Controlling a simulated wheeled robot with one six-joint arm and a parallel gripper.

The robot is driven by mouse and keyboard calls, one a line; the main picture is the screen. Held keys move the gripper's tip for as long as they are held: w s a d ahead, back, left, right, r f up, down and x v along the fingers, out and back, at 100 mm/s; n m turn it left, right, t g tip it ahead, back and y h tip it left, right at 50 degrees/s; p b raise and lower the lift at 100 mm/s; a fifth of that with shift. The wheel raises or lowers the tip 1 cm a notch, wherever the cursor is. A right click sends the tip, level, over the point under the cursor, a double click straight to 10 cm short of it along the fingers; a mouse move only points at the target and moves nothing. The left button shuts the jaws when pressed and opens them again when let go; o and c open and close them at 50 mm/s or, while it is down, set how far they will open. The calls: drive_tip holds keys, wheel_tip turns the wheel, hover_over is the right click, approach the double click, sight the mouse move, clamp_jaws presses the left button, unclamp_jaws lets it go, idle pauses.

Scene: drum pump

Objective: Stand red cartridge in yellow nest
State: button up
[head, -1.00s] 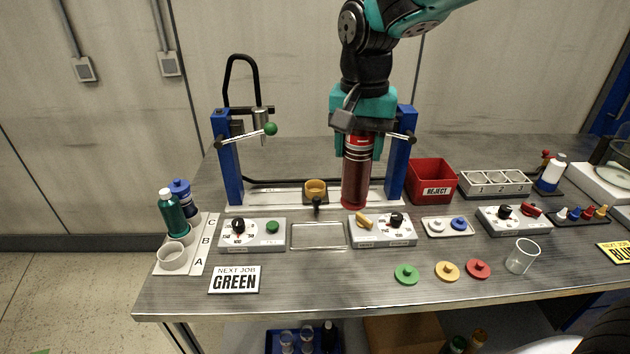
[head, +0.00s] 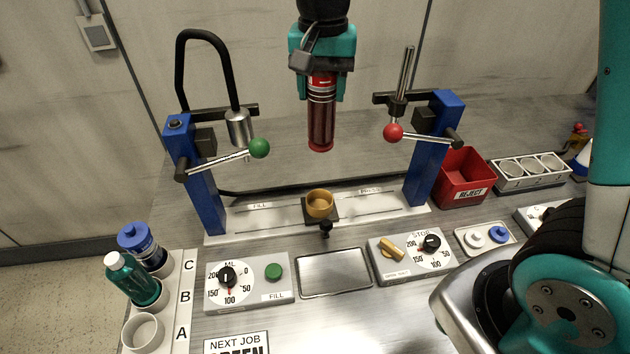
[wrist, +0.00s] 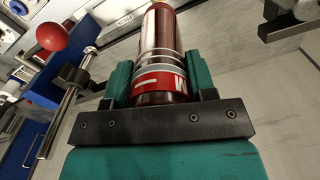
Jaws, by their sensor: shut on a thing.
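My gripper (head: 322,84) is shut on the red cartridge (head: 320,128), a dark red cylinder with a bright red label, held upright in the air. The cartridge also shows between the teal fingers in the wrist view (wrist: 162,40). The yellow nest (head: 319,203) is a small round cup on a dark carriage on the white rail base, between the two blue posts. In the head view the cartridge's lower end appears above the nest, clearly apart from it. The nest looks empty, though its inside shows only partly.
A green-knobbed lever (head: 259,148) stands left of the cartridge and a red-knobbed lever (head: 393,133) right of it, on blue posts. Control boxes and a shallow tray (head: 334,273) lie in front. A red reject bin (head: 465,180) stands at right.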

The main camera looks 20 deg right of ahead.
wheel_tip(320, 180, down, 18)
drive_tip(key=p, duration=0.2)
drive_tip(key=shift+f+p, duration=0.25)
drive_tip(key=shift+p, duration=0.15)
drive_tip(key=shift+s, duration=0.1)
drive_tip(key=shift+f, duration=0.2)
drive_tip(key=o, duration=1.3)
drive_tip(key=shift+r, duration=0.2)
